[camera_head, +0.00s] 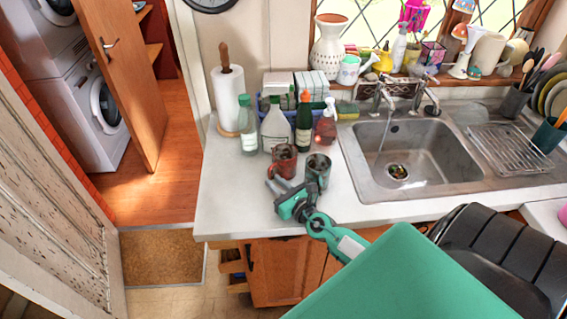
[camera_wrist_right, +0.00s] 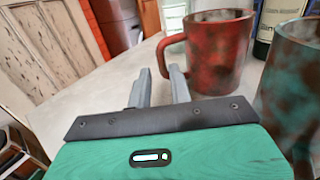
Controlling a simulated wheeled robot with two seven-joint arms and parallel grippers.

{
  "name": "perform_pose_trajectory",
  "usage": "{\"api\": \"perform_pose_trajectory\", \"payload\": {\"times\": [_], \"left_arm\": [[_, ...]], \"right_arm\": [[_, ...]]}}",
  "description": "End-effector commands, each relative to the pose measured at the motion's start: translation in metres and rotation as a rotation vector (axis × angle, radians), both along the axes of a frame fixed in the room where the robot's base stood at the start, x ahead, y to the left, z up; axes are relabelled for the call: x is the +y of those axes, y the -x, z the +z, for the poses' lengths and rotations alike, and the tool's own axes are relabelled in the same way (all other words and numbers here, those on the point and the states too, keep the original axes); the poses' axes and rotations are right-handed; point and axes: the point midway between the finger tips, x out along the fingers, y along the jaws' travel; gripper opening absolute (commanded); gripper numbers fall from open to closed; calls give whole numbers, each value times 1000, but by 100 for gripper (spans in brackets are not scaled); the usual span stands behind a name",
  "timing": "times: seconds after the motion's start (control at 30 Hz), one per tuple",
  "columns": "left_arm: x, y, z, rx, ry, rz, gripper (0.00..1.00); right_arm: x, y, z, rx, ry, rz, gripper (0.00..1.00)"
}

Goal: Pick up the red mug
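The red mug (camera_head: 284,160) stands upright on the white counter, mottled with dark patches. In the right wrist view the red mug (camera_wrist_right: 218,52) is just beyond the fingers, its handle pointing left toward them. My right gripper (camera_head: 274,184) is at the counter's front left, its fingers pointing at the mug. In the wrist view the right gripper's fingers (camera_wrist_right: 159,72) are apart with nothing between them. The right finger overlaps the handle's lower end; I cannot tell whether they touch. My left gripper is not in view.
A grey-green mug (camera_head: 318,168) stands close right of the red mug; it also shows in the wrist view (camera_wrist_right: 292,90). Bottles, including a dark green one (camera_head: 303,125), stand behind. The sink (camera_head: 415,150) is to the right. The counter (camera_head: 228,190) at left is clear.

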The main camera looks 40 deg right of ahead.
Motion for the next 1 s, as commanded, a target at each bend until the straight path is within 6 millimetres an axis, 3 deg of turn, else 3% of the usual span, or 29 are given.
{"api": "perform_pose_trajectory", "payload": {"times": [0.23,0.6,0.9,0.93,1.0], "left_arm": [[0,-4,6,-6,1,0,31],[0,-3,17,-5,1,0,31],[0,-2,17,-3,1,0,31],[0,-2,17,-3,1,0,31],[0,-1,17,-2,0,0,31]], "right_arm": [[0,-13,3,-1,1,0,20],[-1,-55,6,0,0,0,20],[-1,-59,4,1,0,1,20],[-1,-59,4,1,0,1,18],[-1,-59,4,0,0,0,5]]}}
